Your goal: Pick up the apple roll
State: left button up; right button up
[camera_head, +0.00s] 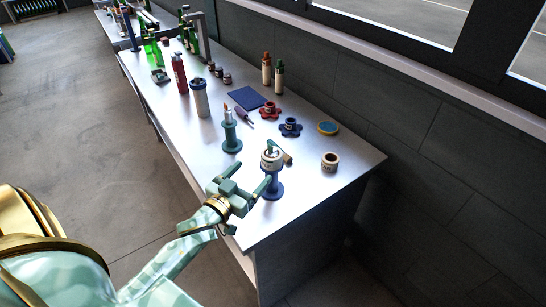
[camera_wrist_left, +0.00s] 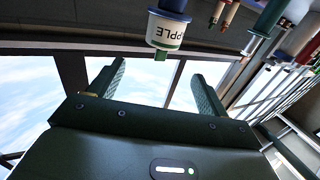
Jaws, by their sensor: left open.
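The apple roll (camera_head: 271,161) is a white roll with a green-lettered "APPLE" label, which reads in the left wrist view (camera_wrist_left: 166,31). It sits on top of a blue spool-shaped stand (camera_head: 272,189) near the front end of the table, with a small green piece at its top. My left gripper (camera_head: 246,179) is open and empty, just left of the roll and stand. In the left wrist view its fingers (camera_wrist_left: 158,70) are spread, with the roll beyond the gap between them. My right gripper is not in view.
A green stand (camera_head: 232,137) and a grey cylinder (camera_head: 200,98) stand further back on the table (camera_head: 305,195). A beige ring-shaped roll (camera_head: 330,161) sits to the right. Blue (camera_head: 290,127) and red (camera_head: 269,110) knobs lie behind. The table's front right corner is clear.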

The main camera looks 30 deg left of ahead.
aim_at(266, 160)
pick_arm(q)
jog(key=w, duration=0.5)
jog(key=shift+w+f, duration=0.15)
jog(key=shift+w, duration=0.05)
jog(key=w, duration=0.2)
jog(key=w+f+b, duration=0.1)
jog(key=w, duration=0.2)
jog(key=shift+w+a, duration=0.1)
jog(key=c, duration=1.1)
